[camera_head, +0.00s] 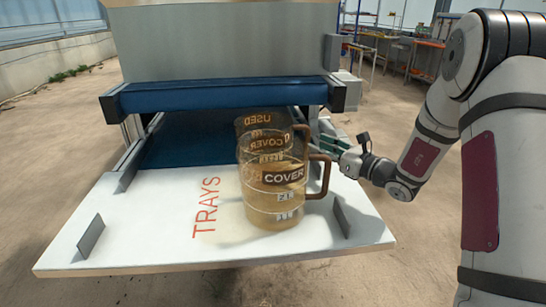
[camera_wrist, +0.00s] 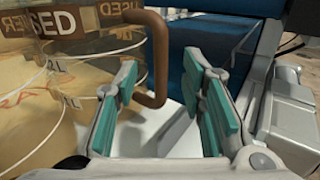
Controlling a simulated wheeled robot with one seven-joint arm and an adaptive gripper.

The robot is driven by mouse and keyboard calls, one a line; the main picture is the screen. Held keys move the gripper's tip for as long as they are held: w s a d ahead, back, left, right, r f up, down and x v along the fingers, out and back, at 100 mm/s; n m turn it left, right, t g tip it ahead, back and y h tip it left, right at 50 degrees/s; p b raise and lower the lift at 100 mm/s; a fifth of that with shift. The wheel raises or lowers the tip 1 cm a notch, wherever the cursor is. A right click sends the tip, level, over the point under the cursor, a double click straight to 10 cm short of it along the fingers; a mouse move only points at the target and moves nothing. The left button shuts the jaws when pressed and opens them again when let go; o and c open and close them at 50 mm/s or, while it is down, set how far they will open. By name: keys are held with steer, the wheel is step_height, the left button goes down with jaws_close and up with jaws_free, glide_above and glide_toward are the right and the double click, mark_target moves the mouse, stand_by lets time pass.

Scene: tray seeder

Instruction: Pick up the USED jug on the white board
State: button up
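The USED jug (camera_head: 258,122) is clear with a brown handle and stands upright on the white board (camera_head: 150,215), partly hidden behind the COVER jug. In the wrist view the USED jug (camera_wrist: 85,75) fills the left side, its brown handle (camera_wrist: 158,60) pointing toward my gripper. My gripper (camera_head: 332,142) is to the right of this jug in the head view. In the wrist view my gripper (camera_wrist: 162,85) is open, teal pads apart, with the handle showing in the gap between the fingers. I cannot tell how deep the handle sits there.
The COVER jug (camera_head: 268,200), holding amber-coloured contents, stands in front with its handle (camera_head: 322,180) to the right. Small grey upright plates (camera_head: 91,234) flank the board. The seeder's blue crossbar (camera_head: 220,94) hangs over a dark blue belt (camera_head: 185,145). The board's left side is clear.

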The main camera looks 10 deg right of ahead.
mark_target(309, 141)
steer(key=x, duration=0.4)
steer(key=shift+w+a+b, duration=0.3)
steer(key=shift+b, duration=0.05)
steer(key=shift+r, duration=0.1)
jaws_close()
